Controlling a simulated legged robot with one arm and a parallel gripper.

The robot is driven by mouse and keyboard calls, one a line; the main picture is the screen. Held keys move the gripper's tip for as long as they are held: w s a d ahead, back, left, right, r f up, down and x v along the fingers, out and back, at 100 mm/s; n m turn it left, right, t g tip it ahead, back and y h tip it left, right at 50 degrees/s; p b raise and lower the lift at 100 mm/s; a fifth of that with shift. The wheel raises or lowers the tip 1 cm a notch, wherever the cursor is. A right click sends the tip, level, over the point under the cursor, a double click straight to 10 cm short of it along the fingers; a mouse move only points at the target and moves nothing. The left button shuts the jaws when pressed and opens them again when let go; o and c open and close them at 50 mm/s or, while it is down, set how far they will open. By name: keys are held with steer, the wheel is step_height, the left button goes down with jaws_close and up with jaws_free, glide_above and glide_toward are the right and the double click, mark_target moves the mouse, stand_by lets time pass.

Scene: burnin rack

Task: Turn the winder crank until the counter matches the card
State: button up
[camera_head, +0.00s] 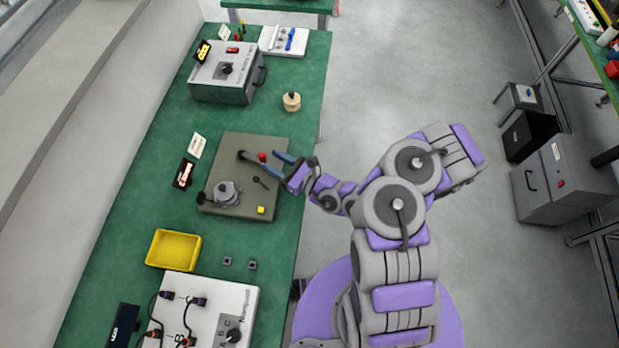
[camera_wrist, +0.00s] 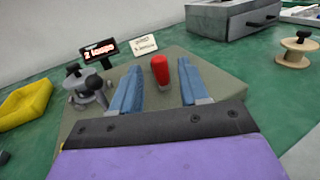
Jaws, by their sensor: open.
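The winder is a grey-green board (camera_head: 236,147) on the green bench, with a grey spool part (camera_head: 226,193) at its near left. The red crank handle (camera_head: 262,157) stands upright and also shows in the wrist view (camera_wrist: 160,70). My gripper (camera_wrist: 158,65) is open, its two blue fingers on either side of the red handle with gaps visible; contact cannot be seen. The dark counter display (camera_wrist: 100,51) has lit text that seems to read "2 loops". The pale card (camera_wrist: 145,44) stands beside it; its text is too small to read surely.
A yellow tray (camera_head: 173,249) and a grey panel box (camera_head: 240,300) lie nearer on the bench. A metal box (camera_head: 225,80) stands farther back, with a wooden spool (camera_head: 291,102) near the bench's right edge. A small yellow block (camera_head: 261,210) sits on the board.

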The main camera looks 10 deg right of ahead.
steer(key=p+v, duration=0.3)
steer(key=v, duration=0.9)
steer(key=shift+s+d+p, duration=0.15)
steer(key=shift+d+p, duration=0.1)
steer(key=shift+p, duration=0.15)
